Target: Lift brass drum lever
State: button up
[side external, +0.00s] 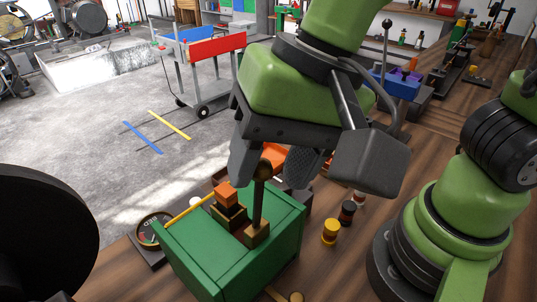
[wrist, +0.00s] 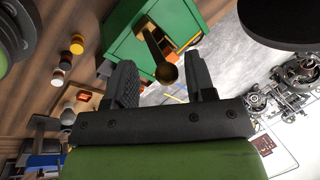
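A green box (side external: 210,255) stands on the wooden bench. An upright lever (side external: 258,205) with a round, dark brass knob rises from a brass block on top of the box; I take it as the brass drum lever. In the wrist view its knob (wrist: 167,74) shows between the fingers, nearer the camera than the green box (wrist: 150,30). My gripper (side external: 275,163) is above the box, with its fingers apart on either side of the knob. In the wrist view my gripper (wrist: 162,82) is open, with visible gaps beside the knob. Any finger contact is hard to judge.
An orange block (side external: 226,194) sits on a stepped mount on the box, with a yellow rod beside it. A round gauge (side external: 154,230) lies left of the box. A yellow cylinder (side external: 330,231) and a black one (side external: 347,212) stand to its right. A black disc (side external: 45,230) fills the lower left.

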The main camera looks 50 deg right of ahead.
jog(key=shift+r, duration=0.1)
jog(key=v, duration=0.9)
jog(key=shift+r, duration=0.35)
jog(key=shift+s+d, duration=0.1)
jog(key=shift+d, duration=0.1)
jog(key=s+d+f+n+t+h, duration=0.1)
jog(key=d+t, duration=0.3)
jog(key=d, duration=0.8)
jog(key=shift+d+f+n+t, duration=0.4)
jog(key=shift+f+n, duration=0.1)
jog(key=shift+f, duration=0.25)
